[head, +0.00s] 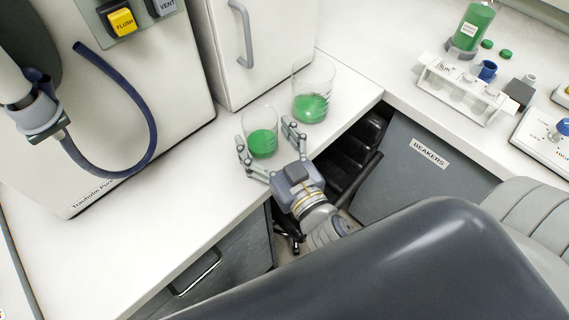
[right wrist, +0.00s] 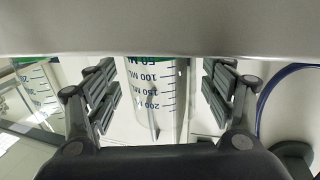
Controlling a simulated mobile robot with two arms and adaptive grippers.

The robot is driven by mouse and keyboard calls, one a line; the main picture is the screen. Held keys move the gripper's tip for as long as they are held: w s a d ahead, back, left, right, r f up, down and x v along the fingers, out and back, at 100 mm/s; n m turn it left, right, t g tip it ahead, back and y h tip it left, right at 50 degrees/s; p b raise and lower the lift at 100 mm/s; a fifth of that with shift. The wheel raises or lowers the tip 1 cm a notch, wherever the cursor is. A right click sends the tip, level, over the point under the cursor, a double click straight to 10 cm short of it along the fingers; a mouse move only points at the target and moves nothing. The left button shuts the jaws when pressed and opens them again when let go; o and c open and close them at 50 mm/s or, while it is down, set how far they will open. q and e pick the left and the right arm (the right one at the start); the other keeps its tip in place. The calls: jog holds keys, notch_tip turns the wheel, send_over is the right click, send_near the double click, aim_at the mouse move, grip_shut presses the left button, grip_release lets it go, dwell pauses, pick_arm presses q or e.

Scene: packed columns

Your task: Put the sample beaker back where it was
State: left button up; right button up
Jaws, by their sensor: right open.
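A clear glass beaker with green liquid (head: 262,143) stands upright on the white counter, near its front edge. My right gripper (head: 263,131) is open, with one finger on each side of this beaker. In the right wrist view the beaker (right wrist: 150,100) shows its printed volume marks between the fingers (right wrist: 160,88), with gaps visible on both sides. A second, larger beaker with green liquid (head: 311,108) stands just behind and to the right; it also shows at the left of the wrist view (right wrist: 38,92). Which one is the sample beaker cannot be told.
A white machine (head: 130,100) with a blue hose (head: 150,120) stands left; a white cabinet (head: 270,50) stands behind the beakers. A drawer unit labelled BEAKERS (head: 395,155) is right, below a counter with a test tube rack (head: 465,92) and a green bottle (head: 472,25). The front-left counter is clear.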

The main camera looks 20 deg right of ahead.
jog(key=s+b, duration=0.2)
jog(key=s, duration=0.7)
jog(key=shift+s+d, duration=0.3)
jog(key=shift+d, duration=0.1)
